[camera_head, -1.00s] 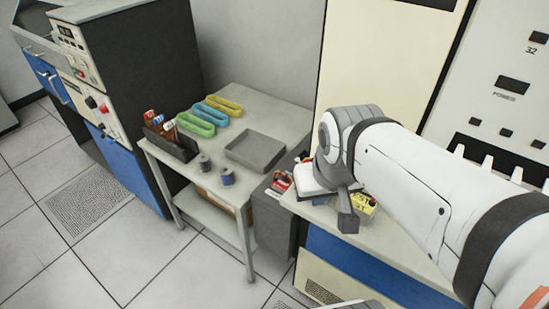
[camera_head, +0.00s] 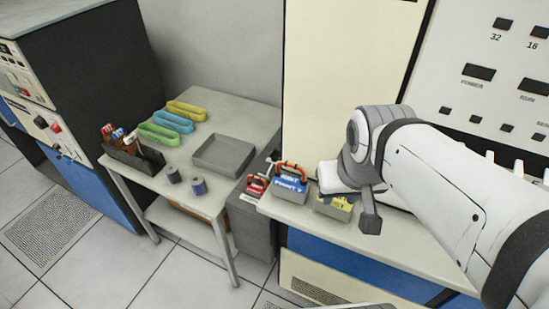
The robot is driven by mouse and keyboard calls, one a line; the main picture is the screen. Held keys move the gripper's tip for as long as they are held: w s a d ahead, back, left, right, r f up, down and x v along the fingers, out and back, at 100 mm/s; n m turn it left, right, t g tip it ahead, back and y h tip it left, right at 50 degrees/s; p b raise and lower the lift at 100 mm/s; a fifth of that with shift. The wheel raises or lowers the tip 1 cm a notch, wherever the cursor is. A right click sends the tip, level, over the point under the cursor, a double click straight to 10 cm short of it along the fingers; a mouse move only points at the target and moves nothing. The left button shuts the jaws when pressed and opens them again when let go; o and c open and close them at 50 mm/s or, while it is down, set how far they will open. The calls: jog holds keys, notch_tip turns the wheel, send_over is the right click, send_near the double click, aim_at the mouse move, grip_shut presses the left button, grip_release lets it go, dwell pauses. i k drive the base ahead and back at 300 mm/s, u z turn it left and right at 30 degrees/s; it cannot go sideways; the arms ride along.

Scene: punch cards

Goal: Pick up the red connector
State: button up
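My gripper (camera_head: 370,212) hangs at the arm's end over the counter, right of all three blocks and apart from the red one. The arm hides most of it, so its opening and any contents cannot be made out.
A table holds a shallow grey tray (camera_head: 223,171), yellow, blue and green oblong rings (camera_head: 172,122), two dark spools (camera_head: 198,187) and a grey holder (camera_head: 130,160) with several red- and blue-topped items. A tall cream panel rises behind the counter (camera_head: 300,213). Tiled floor lies in front.

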aim_at(253, 189)
jog(key=z, duration=3.3)
jog(key=k, duration=2.65)
jog(key=u, duration=1.55)
jog(key=i, duration=1)
jog(key=z, duration=0.05)
